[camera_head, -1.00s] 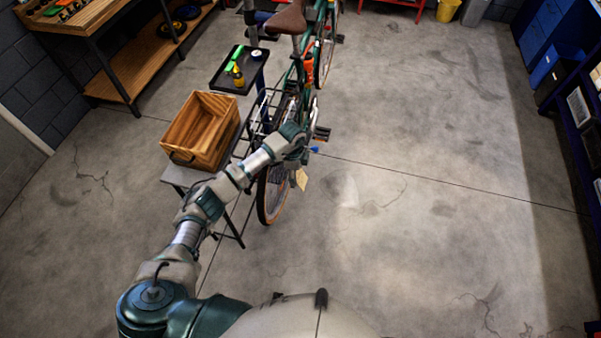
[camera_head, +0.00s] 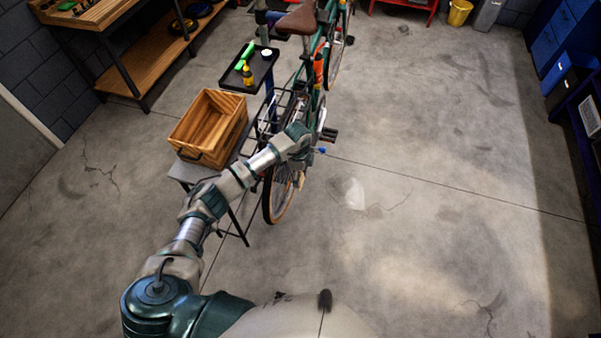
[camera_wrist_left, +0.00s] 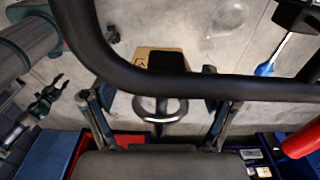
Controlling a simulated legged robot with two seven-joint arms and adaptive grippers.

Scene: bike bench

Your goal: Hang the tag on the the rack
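My left gripper (camera_wrist_left: 158,100) is at the bike's rear rack (camera_head: 268,110), and its two fingers stand apart in the wrist view. A dark metallic ring (camera_wrist_left: 160,108) sits between the fingers, with gaps at both sides. The tan tag (camera_wrist_left: 145,57) with a dark patch shows just beyond the rack's black tube (camera_wrist_left: 120,72). The tube crosses the picture between tag and ring, so I cannot tell whether the ring goes around it. In the head view only a pale sliver of the tag (camera_head: 300,180) shows below my wrist.
A wooden crate (camera_head: 209,128) stands on a small table left of the rack. A black tray (camera_head: 248,76) holds a yellow bottle (camera_head: 248,75) and green items. The green bicycle (camera_head: 318,100) extends away from me. The floor at right is clear.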

